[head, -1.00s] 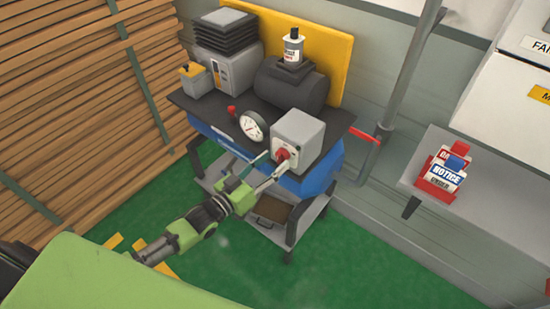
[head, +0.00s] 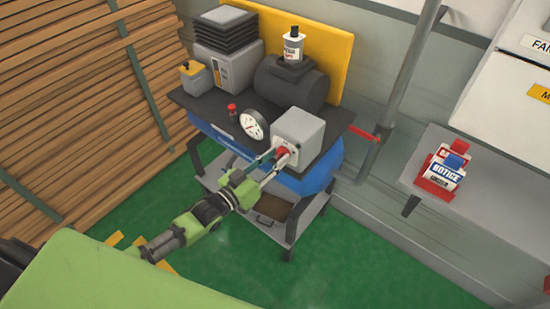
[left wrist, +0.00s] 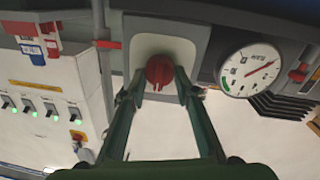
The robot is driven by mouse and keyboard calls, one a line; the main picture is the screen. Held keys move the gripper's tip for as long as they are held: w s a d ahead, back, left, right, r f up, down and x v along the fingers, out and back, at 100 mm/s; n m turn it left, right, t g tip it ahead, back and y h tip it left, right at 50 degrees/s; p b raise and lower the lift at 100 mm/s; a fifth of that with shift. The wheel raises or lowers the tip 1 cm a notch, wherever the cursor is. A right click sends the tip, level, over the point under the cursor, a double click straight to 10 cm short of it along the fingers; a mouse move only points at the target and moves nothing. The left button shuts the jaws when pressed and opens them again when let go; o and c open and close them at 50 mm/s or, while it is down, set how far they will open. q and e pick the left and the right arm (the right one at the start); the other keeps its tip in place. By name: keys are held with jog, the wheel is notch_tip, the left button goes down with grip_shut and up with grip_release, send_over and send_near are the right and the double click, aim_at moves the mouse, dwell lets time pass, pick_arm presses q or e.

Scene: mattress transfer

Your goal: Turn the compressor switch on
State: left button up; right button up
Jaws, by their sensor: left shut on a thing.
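The compressor switch is a red rotary knob (head: 283,151) on the front of a grey box (head: 302,131). The box sits on the front of the compressor cart. In the left wrist view the red knob (left wrist: 159,68) is between the two finger ends, on the pale face of the box. My left gripper (head: 276,158) reaches in from the lower left and is shut on the knob. The fingers partly cover the knob in the head view. My right gripper is not in view.
A round gauge (head: 253,125) is left of the switch box, with a small red-capped part (head: 232,112) beside it. A red lever (head: 363,133) on the pipe is to the right. A grey bench (head: 480,190) holds notice tags. Green floor lies clear in front.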

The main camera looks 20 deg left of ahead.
pick_arm(q)
jog(key=m, duration=0.3)
jog(key=shift+r+p, duration=0.15)
jog(key=shift+p, duration=0.2)
jog(key=m, duration=0.2)
jog(key=shift+d+m, duration=0.1)
jog(key=shift+m, duration=0.3)
jog(key=m+y, duration=0.1)
jog(key=m, duration=0.4)
jog(key=shift+s+d, duration=0.1)
jog(key=shift+m, duration=0.3)
jog(key=o, duration=1.1)
